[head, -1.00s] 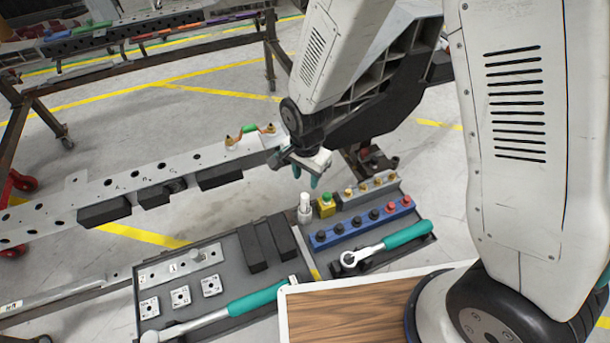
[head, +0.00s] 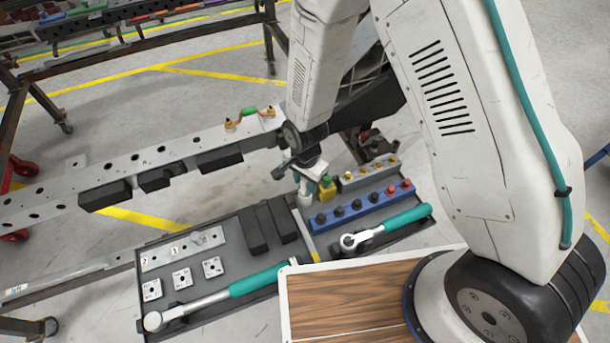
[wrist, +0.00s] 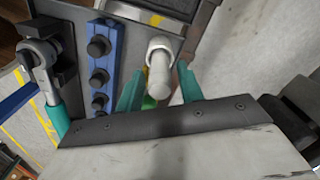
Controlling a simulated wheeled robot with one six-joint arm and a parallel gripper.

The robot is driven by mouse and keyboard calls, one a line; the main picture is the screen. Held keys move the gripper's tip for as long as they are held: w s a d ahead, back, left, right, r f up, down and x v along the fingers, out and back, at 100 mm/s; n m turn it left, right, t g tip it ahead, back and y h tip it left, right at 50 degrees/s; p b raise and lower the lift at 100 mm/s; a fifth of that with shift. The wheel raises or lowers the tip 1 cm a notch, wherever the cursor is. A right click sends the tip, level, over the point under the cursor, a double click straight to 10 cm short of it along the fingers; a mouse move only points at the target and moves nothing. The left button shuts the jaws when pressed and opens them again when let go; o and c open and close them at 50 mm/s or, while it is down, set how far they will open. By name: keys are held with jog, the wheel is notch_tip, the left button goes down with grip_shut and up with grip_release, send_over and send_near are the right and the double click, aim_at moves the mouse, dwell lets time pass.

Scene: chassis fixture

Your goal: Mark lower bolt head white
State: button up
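A white pen-like marker (wrist: 160,75) stands in a round white holder (wrist: 163,47) in the wrist view. My gripper (wrist: 159,85) is open, with its teal fingers on either side of the marker and a gap still showing on the right. In the head view my gripper (head: 300,178) is low over the tray's back edge and largely covers the marker; the white holder (head: 304,200) shows below it. The grey chassis rail (head: 110,178) lies at the left, with brass fittings (head: 230,124) near its right end. I cannot tell which bolt head is the lower one.
The dark tray (head: 215,262) holds a numbered plate (head: 160,256), black blocks, small square plates and a teal-handled wrench (head: 255,281).

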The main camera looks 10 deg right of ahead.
grip_shut()
jog(key=shift+r, duration=3.7)
jog(key=shift+s, duration=0.1)
